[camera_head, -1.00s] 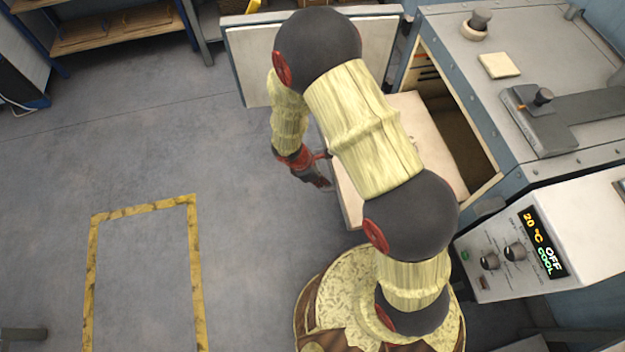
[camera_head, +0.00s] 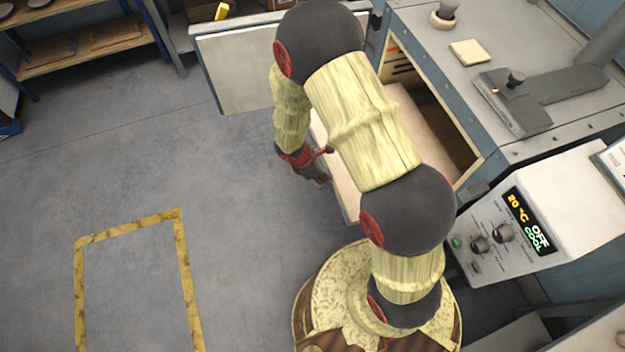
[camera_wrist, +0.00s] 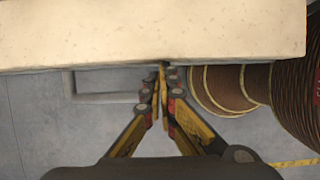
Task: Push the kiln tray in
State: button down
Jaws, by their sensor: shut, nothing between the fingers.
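The kiln tray (camera_head: 347,196) is a pale flat slab, pulled partly out of the open kiln chamber; my arm hides its middle. In the wrist view the tray (camera_wrist: 150,33) fills the top as a cream slab. A grey bar handle (camera_wrist: 105,98) shows below its edge, left of the fingers. My gripper (camera_wrist: 162,72) is shut and empty, with its fingertips at the tray's lower edge in that view; I cannot tell whether they touch it. In the head view my gripper (camera_head: 322,178) is small and partly hidden beside the tray's outer edge.
The kiln (camera_head: 540,60) stands at the right with its control panel (camera_head: 520,225) reading OFF and COOL. Its door (camera_head: 250,70) is swung open behind my arm. Shelves (camera_head: 85,40) stand at the back left. The floor at left, with a yellow-marked rectangle (camera_head: 130,226), is clear.

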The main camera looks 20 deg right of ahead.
aim_at(427, 143)
jog(key=d+p, duration=0.3)
jog(key=d, duration=3.7)
jog(key=shift+d, duration=0.1)
jog(key=shift+r, duration=0.15)
jog(key=shift+w+r, duration=0.1)
jog(key=shift+r, duration=0.15)
jog(key=v, duration=0.4)
jog(key=shift+a+r, duration=0.15)
jog(key=shift+a, duration=0.1)
jog(key=a, duration=1.2)
jog(key=shift+a, duration=0.1)
jog(key=shift+s, duration=0.2)
